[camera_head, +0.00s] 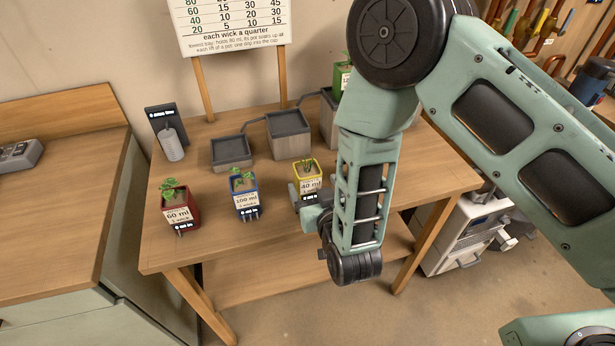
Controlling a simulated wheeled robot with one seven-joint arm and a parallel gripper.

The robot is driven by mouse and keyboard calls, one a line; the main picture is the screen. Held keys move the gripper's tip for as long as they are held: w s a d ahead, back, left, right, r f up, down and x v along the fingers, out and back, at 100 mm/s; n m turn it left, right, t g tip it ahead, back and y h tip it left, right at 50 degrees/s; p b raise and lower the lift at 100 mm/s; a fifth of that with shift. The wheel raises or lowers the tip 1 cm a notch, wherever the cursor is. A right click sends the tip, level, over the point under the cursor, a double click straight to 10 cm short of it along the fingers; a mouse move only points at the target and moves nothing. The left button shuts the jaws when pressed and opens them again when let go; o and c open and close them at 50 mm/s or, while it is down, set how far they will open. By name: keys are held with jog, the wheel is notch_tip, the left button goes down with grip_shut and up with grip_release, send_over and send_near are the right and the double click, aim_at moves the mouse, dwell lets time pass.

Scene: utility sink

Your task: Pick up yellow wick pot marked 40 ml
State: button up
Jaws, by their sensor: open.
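The yellow wick pot (309,174), labelled 40 ml, stands upright on the wooden table near its front edge, with a small green plant in it. My gripper (298,192) is open at the pot's lower left front. The forearm covers what is just right of the pot. I cannot tell whether the fingers touch the pot. To the left stand a blue pot (244,196) marked 100 ml and a red pot (179,207) marked 60 ml, each with a plant.
Grey stepped trays (232,153) stand behind the pots, and a green pot (342,75) sits on the highest, partly hidden by my arm. A grey cylinder (172,144) stands at the back left. A chart board (235,22) rises behind. Bare wood lies between the pots.

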aim_at(307, 175)
jog(key=shift+f+p+x, duration=0.15)
jog(key=shift+p+x, duration=0.5)
jog(key=shift+x, duration=0.9)
jog(key=shift+f+p+x, duration=0.1)
jog(key=shift+p+x, duration=0.55)
jog(key=shift+x, duration=0.9)
jog(key=c, duration=1.2)
